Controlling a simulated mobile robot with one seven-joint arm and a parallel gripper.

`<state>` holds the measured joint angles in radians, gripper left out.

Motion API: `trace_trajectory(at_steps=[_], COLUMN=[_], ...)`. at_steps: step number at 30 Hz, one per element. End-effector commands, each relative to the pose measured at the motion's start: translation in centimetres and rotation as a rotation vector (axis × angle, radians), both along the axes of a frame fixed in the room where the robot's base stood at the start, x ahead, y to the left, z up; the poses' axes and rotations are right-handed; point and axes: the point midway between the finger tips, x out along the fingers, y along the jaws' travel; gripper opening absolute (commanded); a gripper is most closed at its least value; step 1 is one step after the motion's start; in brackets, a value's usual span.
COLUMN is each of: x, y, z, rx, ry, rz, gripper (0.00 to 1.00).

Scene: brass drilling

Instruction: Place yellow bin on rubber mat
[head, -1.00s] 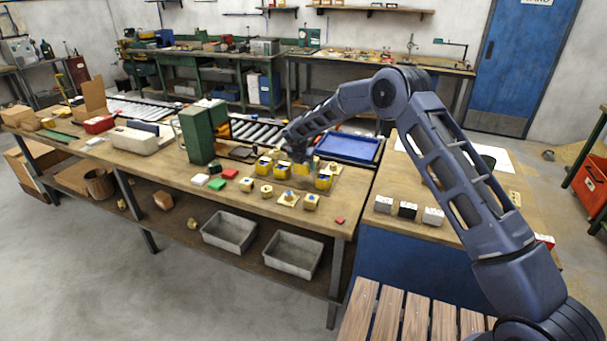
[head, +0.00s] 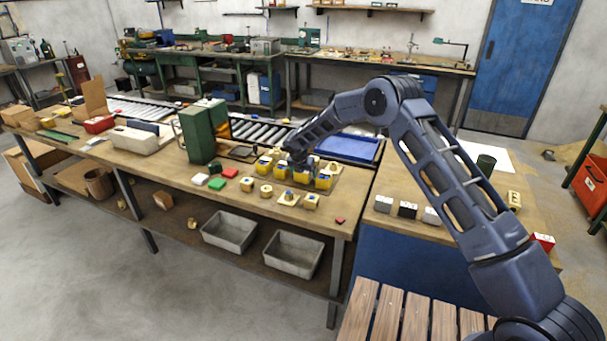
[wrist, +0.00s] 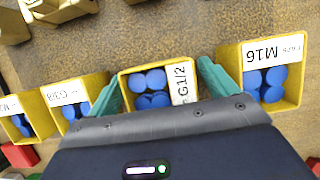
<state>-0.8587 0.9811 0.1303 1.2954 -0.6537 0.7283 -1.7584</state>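Several yellow bins with blue contents stand in a row on the bench. In the wrist view, the yellow bin labelled G1/2 (wrist: 146,88) lies between the two green fingers of my gripper (wrist: 160,72). The fingers are spread on either side of it, with little gap at its walls. The bin labelled M16 (wrist: 290,85) is on the right, and the G3/8 bin (wrist: 72,98) on the left. In the head view my gripper (head: 297,160) is over the row and hides part of it. A dark flat piece (head: 243,153) behind the row may be the rubber mat; I cannot tell.
Small brass parts (head: 288,199) stand in front of the bins. A green upright box (head: 198,136) is to the left, a blue tray (head: 350,148) behind. The right table carries small blocks (head: 383,204) and a dark green cylinder (head: 486,163) on white paper.

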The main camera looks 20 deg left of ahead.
Motion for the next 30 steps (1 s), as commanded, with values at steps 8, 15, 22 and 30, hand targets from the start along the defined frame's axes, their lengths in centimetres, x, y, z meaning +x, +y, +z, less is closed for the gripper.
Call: trace_trajectory(at_steps=[8, 15, 22, 30], x=[0.0, -1.1, -2.8, -4.2], y=[0.0, 0.0, 0.0, 0.0], z=[0.2, 3.0, 7.2, 10.6], rx=[0.000, 0.002, 0.001, 0.000], ry=[0.000, -0.001, -0.001, 0.000], rz=[0.000, 0.001, 0.000, 0.000], gripper=[0.85, 0.85, 0.85, 0.85])
